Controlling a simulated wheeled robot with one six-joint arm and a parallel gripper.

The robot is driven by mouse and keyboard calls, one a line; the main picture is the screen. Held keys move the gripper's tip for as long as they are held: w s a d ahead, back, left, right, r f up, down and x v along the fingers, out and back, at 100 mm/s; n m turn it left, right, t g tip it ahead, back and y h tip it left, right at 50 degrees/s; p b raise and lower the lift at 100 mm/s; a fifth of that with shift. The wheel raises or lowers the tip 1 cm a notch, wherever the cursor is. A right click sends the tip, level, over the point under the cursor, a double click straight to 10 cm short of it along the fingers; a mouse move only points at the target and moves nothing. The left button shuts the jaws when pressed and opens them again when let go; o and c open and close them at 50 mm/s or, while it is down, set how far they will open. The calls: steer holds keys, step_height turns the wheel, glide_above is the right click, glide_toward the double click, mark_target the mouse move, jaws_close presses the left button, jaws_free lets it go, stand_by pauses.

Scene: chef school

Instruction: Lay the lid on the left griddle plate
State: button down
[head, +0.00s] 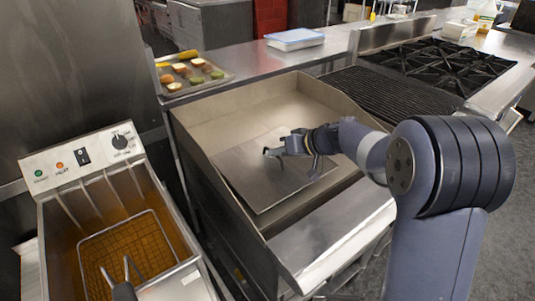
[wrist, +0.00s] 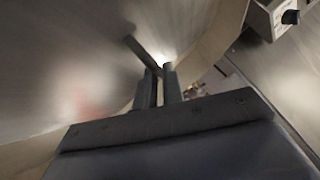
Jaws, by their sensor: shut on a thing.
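The lid (head: 258,190) is a flat, square metal sheet over the left front part of the griddle (head: 290,108), inside its raised walls. Its left edge is close to the griddle's left wall. I cannot tell whether it touches the cooking surface or hangs just above it. My gripper (head: 288,148) is shut on the lid's dark handle, near the lid's middle. In the wrist view, the fingers (wrist: 158,88) close together at the dark handle (wrist: 141,50). A metal surface fills the left of that view. The griddle plate under the lid is hidden.
A deep fryer (head: 118,220) with a wire basket stands at the left. A tray of food (head: 193,74) sits on the counter behind the griddle. A dark grill grate (head: 390,92) and gas burners (head: 440,62) lie to the right. The griddle's back part is bare.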

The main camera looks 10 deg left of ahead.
mark_target(268, 160)
steer(key=x, duration=0.4)
steer(key=shift+w+a+f, duration=0.1)
steer(key=shift+a+f, duration=0.05)
steer(key=shift+a, duration=0.1)
steer(key=shift+f, duration=0.2)
steer(key=c, duration=1.5)
jaws_free()
steer(key=shift+c, duration=0.2)
steer(key=shift+r, duration=0.15)
steer(key=shift+d+r+p, duration=0.15)
steer(key=shift+p, duration=0.15)
steer(key=b+v, duration=0.1)
steer(key=v, duration=1)
steer(key=shift+s+d+r, duration=0.2)
steer(key=shift+d, duration=0.1)
